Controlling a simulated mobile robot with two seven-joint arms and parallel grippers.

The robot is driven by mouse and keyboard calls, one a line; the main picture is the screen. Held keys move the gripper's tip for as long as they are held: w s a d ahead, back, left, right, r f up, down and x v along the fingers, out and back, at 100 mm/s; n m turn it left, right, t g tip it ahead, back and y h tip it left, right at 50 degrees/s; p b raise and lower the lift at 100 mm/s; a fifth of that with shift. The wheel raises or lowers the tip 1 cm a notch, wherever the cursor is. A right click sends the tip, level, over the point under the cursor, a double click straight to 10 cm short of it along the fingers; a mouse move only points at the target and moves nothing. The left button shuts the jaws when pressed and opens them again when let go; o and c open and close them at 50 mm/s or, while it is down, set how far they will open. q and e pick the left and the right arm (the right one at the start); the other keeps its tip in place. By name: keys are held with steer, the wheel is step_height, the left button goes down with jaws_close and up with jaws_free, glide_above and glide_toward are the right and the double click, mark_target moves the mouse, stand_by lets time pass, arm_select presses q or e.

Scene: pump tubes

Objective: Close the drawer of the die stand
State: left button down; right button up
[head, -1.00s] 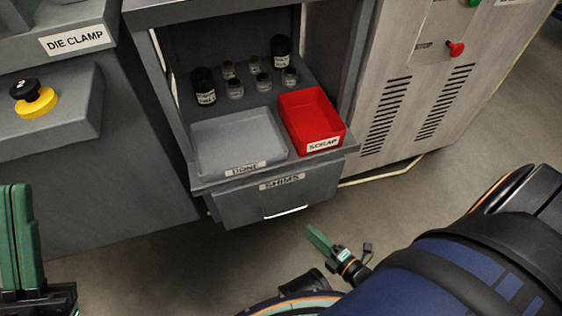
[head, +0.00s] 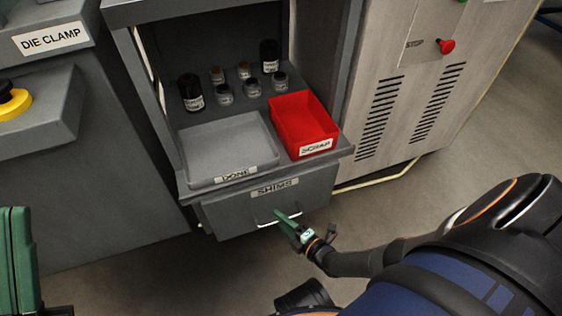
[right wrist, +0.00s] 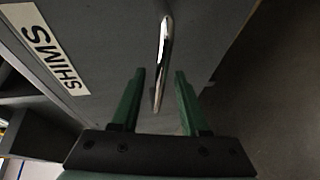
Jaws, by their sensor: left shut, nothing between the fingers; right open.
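The grey drawer (head: 232,213) labelled SHIMS is at the bottom of the die stand (head: 183,180), and its front shows below the shelf. Its shiny bar handle (head: 266,224) also shows in the right wrist view (right wrist: 163,60). My right gripper (head: 280,215) is at the handle with green fingers open. In the right wrist view (right wrist: 160,88), the handle's lower end lies between the two fingers, with gaps on both sides.
On the shelf above the drawer are a grey DONE tray (head: 222,181), a red SCRAP bin (head: 303,115) and several small bottles. A cabinet with a red stop button (head: 446,47) stands right. A DIE CLAMP unit (head: 50,38) stands left. Floor in front is clear.

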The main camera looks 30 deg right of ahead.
jaws_close()
stand_by(1.4)
